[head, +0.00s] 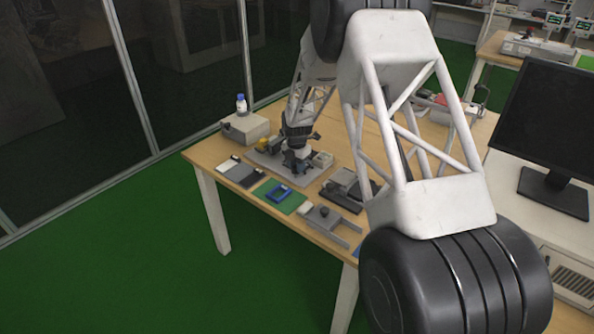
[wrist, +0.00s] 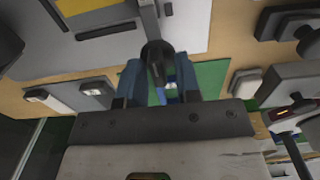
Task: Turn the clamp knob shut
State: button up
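A dark round knob (wrist: 157,62) shows in the wrist view at the edge of a grey plate (wrist: 200,30), with a grey bar behind it. My gripper (wrist: 160,75) has its two blue-grey fingers spread, one on each side of the knob; I cannot tell whether either finger touches it. In the head view my gripper (head: 297,160) is low over the grey fixture plate (head: 262,171) on the wooden table. The knob is hard to pick out there, as my gripper and the dark fixture parts overlap.
A green mat (head: 290,206) with a blue frame (head: 279,194) lies in front of the fixture. A grey box (head: 245,127) bearing a bottle (head: 241,103) stands at the back left. A grey device (head: 325,218) sits to the right. A monitor (head: 556,125) stands far right.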

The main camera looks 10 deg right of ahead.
jog(key=shift+r, duration=0.15)
jog(key=shift+r, duration=2.15)
jog(key=shift+r, duration=0.1)
jog(key=shift+s+r, duration=0.15)
jog(key=shift+r, duration=0.05)
jog(key=s+d+r+m+t, duration=0.1)
jog(key=s+d+r+m, duration=0.2)
jog(key=s+r+m, duration=0.7)
jog(key=s+d+r+m, duration=0.3)
jog(key=s+r, duration=1)
jog(key=s, duration=0.2)
jog(key=s+d+r+m, duration=0.1)
jog(key=s+m, duration=0.6)
jog(key=s, duration=0.8)
jog(key=s+d+r+m+t, duration=0.1)
jog(key=s+m, duration=0.6)
jog(key=s, duration=0.9)
jog(key=shift+s+d+r+t, duration=0.25)
jog(key=shift+r+t, duration=0.05)
jog(key=shift+r, duration=0.3)
